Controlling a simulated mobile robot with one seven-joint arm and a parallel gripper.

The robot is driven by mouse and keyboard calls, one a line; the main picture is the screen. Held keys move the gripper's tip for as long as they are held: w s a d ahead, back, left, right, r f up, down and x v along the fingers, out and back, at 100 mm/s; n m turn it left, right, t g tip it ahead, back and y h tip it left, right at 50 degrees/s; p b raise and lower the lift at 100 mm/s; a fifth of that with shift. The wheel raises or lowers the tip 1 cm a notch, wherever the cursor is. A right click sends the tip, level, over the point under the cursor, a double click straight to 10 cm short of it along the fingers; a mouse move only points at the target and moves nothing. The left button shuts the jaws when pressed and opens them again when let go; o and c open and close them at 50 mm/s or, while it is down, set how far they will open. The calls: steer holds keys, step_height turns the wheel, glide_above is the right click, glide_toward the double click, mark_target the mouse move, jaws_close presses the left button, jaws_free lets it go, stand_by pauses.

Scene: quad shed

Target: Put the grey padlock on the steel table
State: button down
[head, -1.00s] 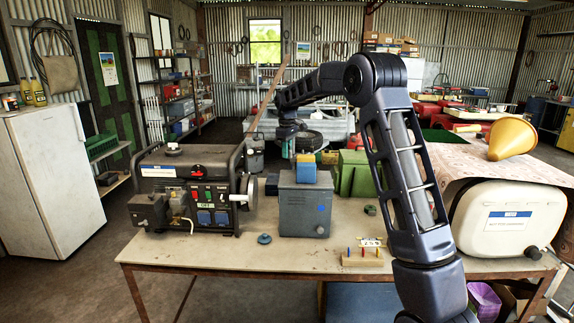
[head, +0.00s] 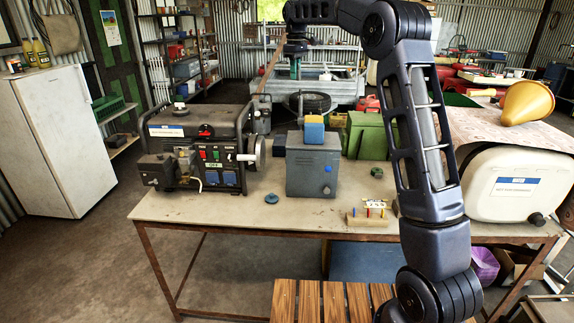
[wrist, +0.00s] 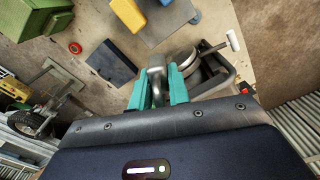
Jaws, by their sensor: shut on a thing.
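My gripper (head: 295,66) is raised beyond the far edge of the table, above the grey box and generator in the head view. In the wrist view its teal fingers (wrist: 159,84) are shut on a small grey metal thing, which looks like the grey padlock (wrist: 156,72). The padlock is partly hidden by the fingers, and I cannot make it out in the head view. The table (head: 240,212) with a beige top and rusty steel legs stands in front of me; I take it as the steel table. Its top also shows in the wrist view (wrist: 101,28).
A generator (head: 215,150), a grey-blue box (head: 312,172) with a yellow-and-blue block (head: 313,130), a green can (head: 366,135) and a white tank (head: 507,185) crowd the table. Bare top shows along the front left. A wooden slatted pallet (head: 320,300) lies below.

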steer(key=shift+r, duration=0.6)
steer(key=shift+s, duration=1.1)
steer(key=n, duration=0.5)
glide_above(300, 212)
step_height(300, 212, down, 50)
steer(key=shift+w, duration=0.15)
steer(key=c, duration=1.8)
jaws_free()
steer(key=shift+f, duration=0.15)
steer(key=o, duration=0.5)
